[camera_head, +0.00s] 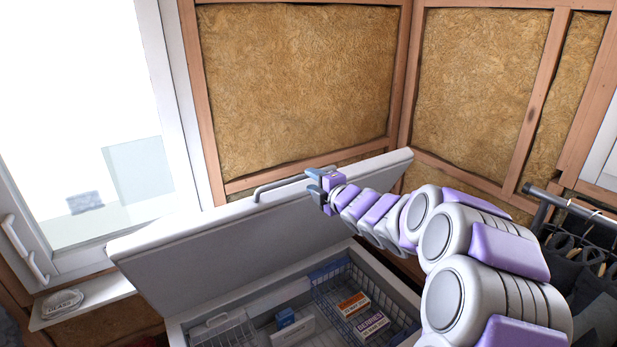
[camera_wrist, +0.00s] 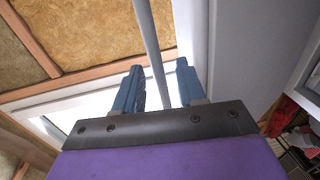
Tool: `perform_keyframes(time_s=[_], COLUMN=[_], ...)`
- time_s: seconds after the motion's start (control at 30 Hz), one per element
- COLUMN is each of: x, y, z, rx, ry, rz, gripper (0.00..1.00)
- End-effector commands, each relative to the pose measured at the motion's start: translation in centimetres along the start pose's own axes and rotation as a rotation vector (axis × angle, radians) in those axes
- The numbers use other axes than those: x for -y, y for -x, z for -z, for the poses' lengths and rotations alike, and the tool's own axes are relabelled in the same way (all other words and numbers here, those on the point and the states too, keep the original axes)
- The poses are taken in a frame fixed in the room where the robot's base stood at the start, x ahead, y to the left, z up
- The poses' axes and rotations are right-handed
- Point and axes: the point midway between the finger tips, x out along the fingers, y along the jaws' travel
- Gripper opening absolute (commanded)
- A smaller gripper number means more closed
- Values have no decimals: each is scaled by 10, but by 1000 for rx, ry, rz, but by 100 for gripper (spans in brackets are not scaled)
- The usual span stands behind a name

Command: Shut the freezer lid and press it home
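The chest freezer (camera_head: 180,331) stands below the corner with its white lid (camera_head: 240,235) raised and tilted back. A grey bar handle (camera_head: 283,183) runs along the lid's upper edge. My gripper (camera_head: 314,183) is at the right end of this handle. In the wrist view the handle (camera_wrist: 150,45) passes between the two blue fingers (camera_wrist: 158,85), with gaps beside it, so the gripper looks open around the bar. The lid (camera_wrist: 240,50) shows at the right there. My arm hides part of the lid's right side and the freezer's right end.
Inside the freezer are wire baskets (camera_head: 345,275) with several small boxes, among them an orange and white box (camera_head: 354,303). A window (camera_head: 85,130) and a sill (camera_head: 85,297) with an oval object are at left. A rail with dark hanging clothes (camera_head: 590,265) is at right.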

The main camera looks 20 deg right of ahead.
Motion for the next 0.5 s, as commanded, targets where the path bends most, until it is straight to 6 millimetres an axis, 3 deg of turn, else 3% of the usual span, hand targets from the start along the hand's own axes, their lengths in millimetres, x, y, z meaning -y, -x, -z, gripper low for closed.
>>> perform_keyframes(time_s=[0.17,0.5], x=[-1,3], y=[-26,-35], z=[11,-14], rx=[-4,-1], ry=[6,-10], rz=[5,-1], gripper=[40,40])
